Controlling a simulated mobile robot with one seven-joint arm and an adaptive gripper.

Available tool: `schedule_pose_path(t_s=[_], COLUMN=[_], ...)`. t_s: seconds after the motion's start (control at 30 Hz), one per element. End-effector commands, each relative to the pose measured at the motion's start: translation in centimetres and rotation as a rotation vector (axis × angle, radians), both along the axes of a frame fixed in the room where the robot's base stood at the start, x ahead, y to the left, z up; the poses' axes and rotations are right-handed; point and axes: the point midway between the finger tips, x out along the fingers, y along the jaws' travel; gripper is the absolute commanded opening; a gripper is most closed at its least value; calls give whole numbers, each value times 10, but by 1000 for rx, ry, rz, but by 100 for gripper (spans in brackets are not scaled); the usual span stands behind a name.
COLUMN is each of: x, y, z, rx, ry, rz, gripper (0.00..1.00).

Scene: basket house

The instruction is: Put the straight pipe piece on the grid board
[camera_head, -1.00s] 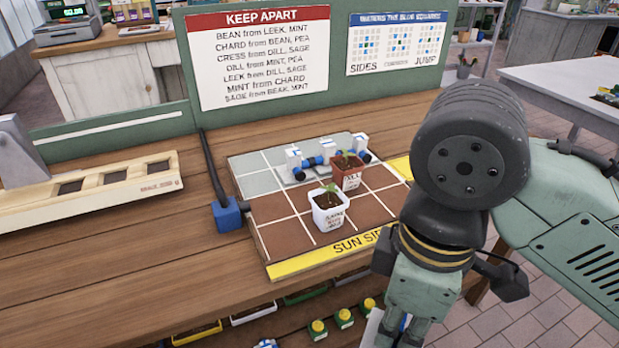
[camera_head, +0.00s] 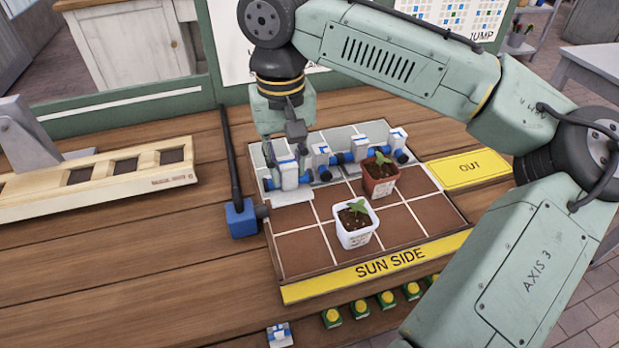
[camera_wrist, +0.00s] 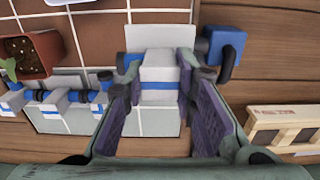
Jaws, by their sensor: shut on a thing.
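My gripper (camera_head: 284,148) is shut on the straight pipe piece (camera_head: 288,176), a white block with blue bands on a pale square plate. It is over the back left cell of the grid board (camera_head: 300,255). In the wrist view the piece (camera_wrist: 160,75) sits between my two fingers, with a dark pipe end on its left side. I cannot tell whether its plate touches the board. Other white and blue pipe pieces (camera_head: 360,150) stand along the back row to its right.
A white pot (camera_head: 355,238) and a red-brown pot (camera_head: 379,188) with seedlings stand on the board. A blue box (camera_head: 241,218) with a dark hose is at the board's left edge. A wooden tray (camera_head: 100,195) lies farther left, with bare table between.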

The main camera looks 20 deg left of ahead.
Motion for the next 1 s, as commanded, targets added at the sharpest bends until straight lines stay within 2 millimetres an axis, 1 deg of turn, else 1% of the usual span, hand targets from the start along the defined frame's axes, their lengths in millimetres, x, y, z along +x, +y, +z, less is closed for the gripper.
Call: schedule_pose_path(t_s=[0.03,0.1,0.27,0.5,0.87,0.9,1.0], x=[0,0,0,-1,0,0,0], y=[-1,-1,0,-1,0,0,0], z=[-8,-17,-29,-60,-66,-66,-66], rx=[-1,0,1,-1,3,2,1], ry=[1,0,-1,-1,1,0,0], rz=[0,1,2,3,3,3,3], gripper=[0,0,0,0,0,26,33])
